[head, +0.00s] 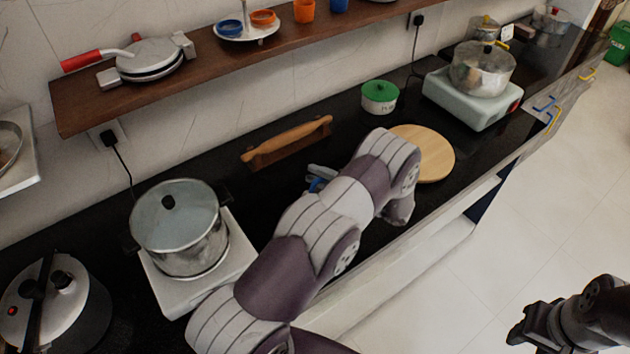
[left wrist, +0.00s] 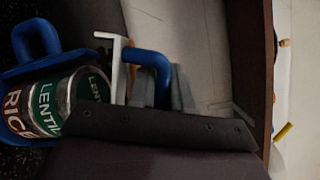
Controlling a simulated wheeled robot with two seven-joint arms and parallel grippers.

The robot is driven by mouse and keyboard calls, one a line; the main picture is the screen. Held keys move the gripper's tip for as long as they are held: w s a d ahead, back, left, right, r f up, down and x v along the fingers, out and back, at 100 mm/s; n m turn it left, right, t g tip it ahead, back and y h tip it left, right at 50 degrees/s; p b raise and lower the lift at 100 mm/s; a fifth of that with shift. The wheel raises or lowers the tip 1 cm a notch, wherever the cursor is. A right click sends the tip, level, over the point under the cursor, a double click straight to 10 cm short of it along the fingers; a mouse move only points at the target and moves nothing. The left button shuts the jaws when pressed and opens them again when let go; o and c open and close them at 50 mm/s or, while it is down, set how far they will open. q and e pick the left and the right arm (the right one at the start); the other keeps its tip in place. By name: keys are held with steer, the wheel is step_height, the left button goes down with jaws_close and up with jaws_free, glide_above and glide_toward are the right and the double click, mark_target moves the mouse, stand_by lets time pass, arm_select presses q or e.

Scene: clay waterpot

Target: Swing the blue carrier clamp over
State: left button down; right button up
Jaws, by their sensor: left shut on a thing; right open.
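The blue carrier clamp (left wrist: 163,66) shows in the left wrist view as a bent blue bar beside a pale bracket. The blue carrier (left wrist: 38,38), with a looped handle, is at the left around cans labelled RICE (left wrist: 14,110) and LENTIL (left wrist: 46,102). My left gripper (left wrist: 168,92) is shut at the blue bar; the contact is partly hidden. In the head view my left arm covers most of the carrier, and only a small blue part (head: 317,184) shows beside it. My right gripper (head: 522,326) is open and empty above the floor at the lower right.
A round wooden board (head: 432,155) lies right of my left arm on the black counter. A steel pot (head: 182,235) stands at the left. A shelf (head: 200,75) overhangs the back.

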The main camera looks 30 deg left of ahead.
arm_select(q)
steer(key=shift+w+d+r+m+y+b, duration=0.2)
steer(key=shift+w+m+y+b, duration=0.15)
steer(key=shift+m, duration=0.3)
steer(key=shift+w+d+r+m+y+b, duration=0.1)
steer(key=shift+w+r+m+y+b, duration=0.2)
steer(key=shift+m, duration=0.35)
steer(key=c, duration=1.4)
jaws_free()
steer(key=shift+w, duration=0.1)
steer(key=shift+f, duration=0.1)
steer(key=shift+d+f, duration=0.1)
steer(key=shift+d, duration=0.3)
steer(key=d+b, duration=0.3)
steer(key=d, duration=0.8)
steer(key=shift+w+d+f+b, duration=0.25)
steer(key=shift+d+f+b, duration=0.15)
